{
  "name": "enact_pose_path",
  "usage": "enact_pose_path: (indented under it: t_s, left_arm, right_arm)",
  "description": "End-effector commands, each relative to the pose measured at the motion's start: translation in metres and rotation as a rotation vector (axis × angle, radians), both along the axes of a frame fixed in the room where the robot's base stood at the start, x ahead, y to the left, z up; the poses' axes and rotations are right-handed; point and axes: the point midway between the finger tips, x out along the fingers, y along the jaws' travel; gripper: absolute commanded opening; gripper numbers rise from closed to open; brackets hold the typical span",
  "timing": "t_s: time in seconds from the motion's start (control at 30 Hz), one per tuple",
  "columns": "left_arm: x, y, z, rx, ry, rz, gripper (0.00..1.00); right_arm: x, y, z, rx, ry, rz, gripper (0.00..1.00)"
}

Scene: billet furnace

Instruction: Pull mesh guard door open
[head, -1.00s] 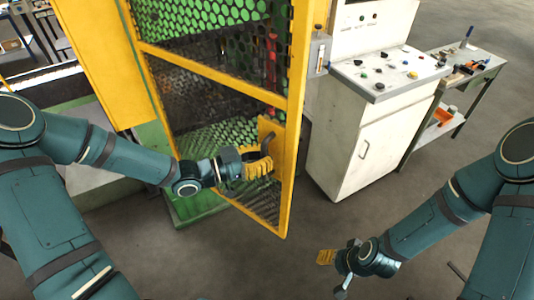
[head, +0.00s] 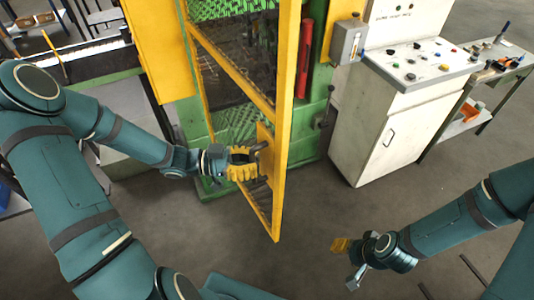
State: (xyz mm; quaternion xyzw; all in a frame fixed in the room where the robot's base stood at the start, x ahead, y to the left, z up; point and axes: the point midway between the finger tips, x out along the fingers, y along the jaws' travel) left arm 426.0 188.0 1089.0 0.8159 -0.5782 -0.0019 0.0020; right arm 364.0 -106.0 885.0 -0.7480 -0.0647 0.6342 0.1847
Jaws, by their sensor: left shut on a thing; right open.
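The mesh guard door (head: 283,110) has a yellow frame with mesh panels and stands swung out from the green machine. A yellow plate on its free side carries a dark handle (head: 261,146). My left gripper (head: 250,163), with yellow fingers, is shut on the handle, and the fingers partly hide it. My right gripper (head: 350,258) is open and empty, low above the floor to the right of the door.
A white control cabinet (head: 385,130) with buttons stands right of the machine. A workbench (head: 490,75) with tools is beyond it. A grey box (head: 348,42) is mounted by the door opening. The floor (head: 330,215) in front is clear.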

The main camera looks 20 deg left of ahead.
Motion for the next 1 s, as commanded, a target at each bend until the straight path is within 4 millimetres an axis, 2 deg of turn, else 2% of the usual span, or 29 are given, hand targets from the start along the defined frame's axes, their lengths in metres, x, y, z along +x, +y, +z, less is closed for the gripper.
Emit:
enact_pose_path:
  t_s: [0.1, 0.33, 0.8, 0.83, 0.9, 1.0]
  left_arm:
    - [-0.011, 0.013, 0.002, 0.001, 0.001, 0.004, 0.00]
    - [-0.026, 0.029, 0.001, -0.001, 0.000, 0.002, 0.00]
    - [-0.029, 0.034, 0.001, -0.001, -0.001, 0.003, 0.00]
    - [-0.029, 0.034, 0.001, -0.001, -0.001, 0.003, 0.21]
    - [-0.029, 0.033, 0.001, -0.001, -0.001, 0.003, 0.45]
    - [-0.029, 0.033, 0.000, -0.001, -0.001, 0.002, 0.46]
  right_arm:
    - [0.000, 0.000, 0.006, 0.001, 0.000, 0.000, 0.50]
    - [0.000, -0.001, 0.011, 0.002, 0.000, -0.001, 0.50]
    - [0.000, -0.001, 0.012, 0.002, 0.000, -0.001, 0.50]
    - [0.000, -0.001, 0.012, 0.002, 0.000, -0.001, 0.50]
    - [0.000, -0.001, 0.012, 0.002, 0.000, 0.000, 0.50]
    - [0.000, -0.001, 0.012, 0.002, 0.000, 0.000, 0.50]
